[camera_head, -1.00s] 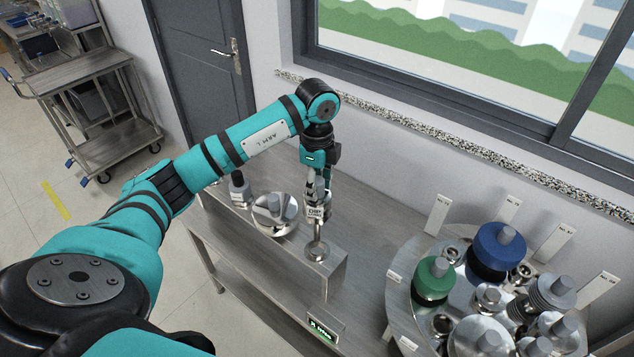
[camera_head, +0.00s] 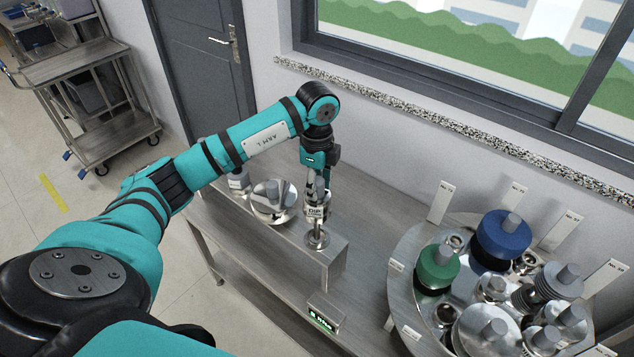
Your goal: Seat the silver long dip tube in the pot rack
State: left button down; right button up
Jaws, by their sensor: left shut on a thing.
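My left gripper (camera_head: 318,185) points straight down and is shut on the silver long dip tube (camera_head: 317,200), which has a white tag reading DIP. The tube hangs upright over the front end of the metal pot rack (camera_head: 334,263). Just below the tube is a round silver seat (camera_head: 316,239) on the rack top. The tube's lower end meets or overlaps this seat in the picture; I cannot tell how deep it is. My right gripper is not in view.
A shiny round pot part (camera_head: 273,198) and a grey capped part (camera_head: 238,182) stand further back on the rack. A round turntable (camera_head: 405,262) at right carries several parts, including blue (camera_head: 503,236) and green (camera_head: 437,268) ones. A lit display (camera_head: 323,319) sits in front.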

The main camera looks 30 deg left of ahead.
pick_arm(q)
jog(key=shift+f+b, duration=2.45)
jog(key=shift+f, duration=1.65)
jog(key=shift+f+b, duration=0.95)
jog(key=shift+f, duration=0.55)
jog(key=c, duration=0.8)
grip_release()
jog(key=shift+c, duration=0.2)
notch_tip(320, 180, up, 12)
jog(key=shift+r, duration=0.1)
jog(key=shift+d, duration=0.1)
